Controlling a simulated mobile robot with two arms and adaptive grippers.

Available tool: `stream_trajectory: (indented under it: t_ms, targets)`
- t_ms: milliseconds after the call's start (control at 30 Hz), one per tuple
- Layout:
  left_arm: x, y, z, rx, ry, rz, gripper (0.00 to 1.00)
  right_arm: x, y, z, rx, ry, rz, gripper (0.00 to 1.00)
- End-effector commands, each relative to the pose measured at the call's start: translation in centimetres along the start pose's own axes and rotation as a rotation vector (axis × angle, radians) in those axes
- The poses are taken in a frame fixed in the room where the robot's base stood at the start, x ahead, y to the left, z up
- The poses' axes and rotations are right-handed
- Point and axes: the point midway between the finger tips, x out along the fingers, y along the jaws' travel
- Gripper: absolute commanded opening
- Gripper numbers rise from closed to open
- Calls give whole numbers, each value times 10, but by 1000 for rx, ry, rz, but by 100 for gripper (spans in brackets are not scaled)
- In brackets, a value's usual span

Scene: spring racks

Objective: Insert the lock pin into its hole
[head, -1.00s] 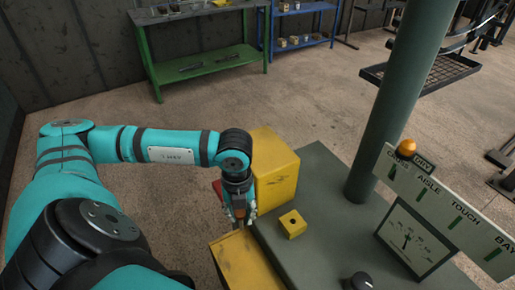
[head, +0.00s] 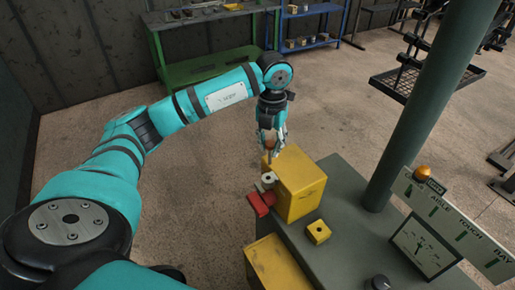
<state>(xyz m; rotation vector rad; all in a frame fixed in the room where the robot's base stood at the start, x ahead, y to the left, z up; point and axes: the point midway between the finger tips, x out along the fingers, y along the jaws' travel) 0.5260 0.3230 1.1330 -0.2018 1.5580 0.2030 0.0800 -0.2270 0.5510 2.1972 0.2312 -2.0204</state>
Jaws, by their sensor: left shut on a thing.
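My left gripper (head: 270,150) points down just behind the left part of a large yellow box. It is shut on a small orange-brown piece (head: 270,143), which looks like the lock pin; the fingers hide most of it. Below the gripper, beside the box, is a grey part with a dark round hole (head: 267,178). A red part (head: 260,203) is just in front of it. A small yellow block with a dark hole in its top (head: 319,231) sits on the grey-green surface. I cannot tell which hole belongs to the pin. My right gripper is not in view.
The large yellow box (head: 300,183) stands right of the gripper. Another yellow box (head: 273,265) is nearer. Open floor lies left.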

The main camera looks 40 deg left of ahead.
Motion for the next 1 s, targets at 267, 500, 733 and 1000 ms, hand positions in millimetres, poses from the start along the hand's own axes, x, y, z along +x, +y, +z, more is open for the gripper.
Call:
stream_trajectory:
  t_ms: [267,500,733,1000]
  targets:
    - [-6,0,4,0,3,0,0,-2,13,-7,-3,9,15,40]
    - [-5,0,3,1,3,0,0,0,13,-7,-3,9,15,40]
    - [8,0,3,0,4,0,0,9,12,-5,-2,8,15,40]
    - [34,0,3,0,5,0,0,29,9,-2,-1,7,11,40]
